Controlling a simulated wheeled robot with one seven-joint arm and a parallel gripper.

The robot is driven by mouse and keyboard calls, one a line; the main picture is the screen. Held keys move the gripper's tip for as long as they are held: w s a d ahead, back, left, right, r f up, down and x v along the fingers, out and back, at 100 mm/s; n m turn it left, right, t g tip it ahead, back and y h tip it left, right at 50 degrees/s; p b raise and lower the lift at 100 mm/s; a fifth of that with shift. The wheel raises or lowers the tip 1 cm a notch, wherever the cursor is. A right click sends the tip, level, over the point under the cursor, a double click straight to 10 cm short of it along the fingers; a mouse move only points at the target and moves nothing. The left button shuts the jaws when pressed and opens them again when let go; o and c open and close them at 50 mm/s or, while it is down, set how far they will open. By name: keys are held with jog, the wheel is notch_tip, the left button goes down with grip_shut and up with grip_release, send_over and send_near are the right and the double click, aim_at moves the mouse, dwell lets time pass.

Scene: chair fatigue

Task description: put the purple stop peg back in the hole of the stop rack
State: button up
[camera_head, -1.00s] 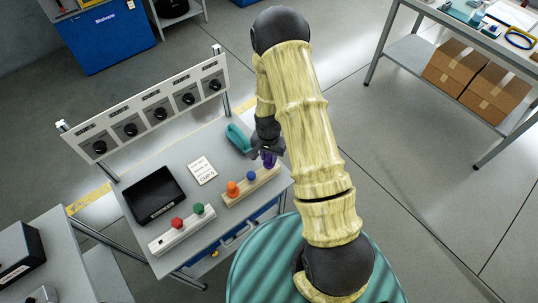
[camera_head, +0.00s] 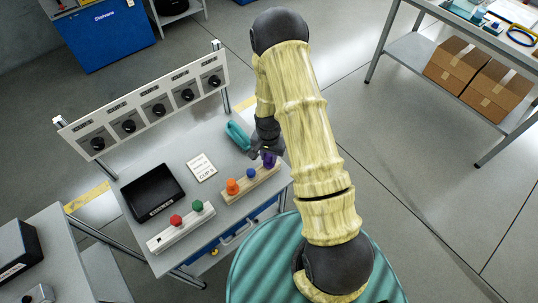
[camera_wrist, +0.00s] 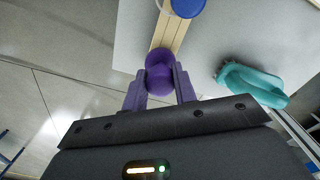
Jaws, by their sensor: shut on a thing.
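The purple stop peg (camera_wrist: 160,76) is between my gripper's two fingertips (camera_wrist: 160,90) in the wrist view, which are shut on it. In the head view the peg (camera_head: 269,160) is at the right end of the wooden stop rack (camera_head: 236,193). The rack also shows in the wrist view (camera_wrist: 168,35), running under the peg. Whether the peg's lower end is in a hole or just above the rack is hidden. An orange peg (camera_head: 232,186) and a blue peg (camera_head: 251,173) stand in the rack; the blue one also shows in the wrist view (camera_wrist: 187,6).
A white block with red and green knobs (camera_head: 181,228), a black tray (camera_head: 153,192) and a card (camera_head: 202,167) are on the table. A panel of dials (camera_head: 145,111) stands behind.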

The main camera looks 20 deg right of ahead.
jog(key=shift+f+b, duration=0.3)
jog(key=shift+f, duration=0.2)
jog(key=o, duration=1)
notch_tip(320, 180, up, 18)
jog(key=shift+w+a+f+b, duration=0.15)
jog(key=shift+f+b, duration=0.1)
jog(key=shift+b, duration=0.45)
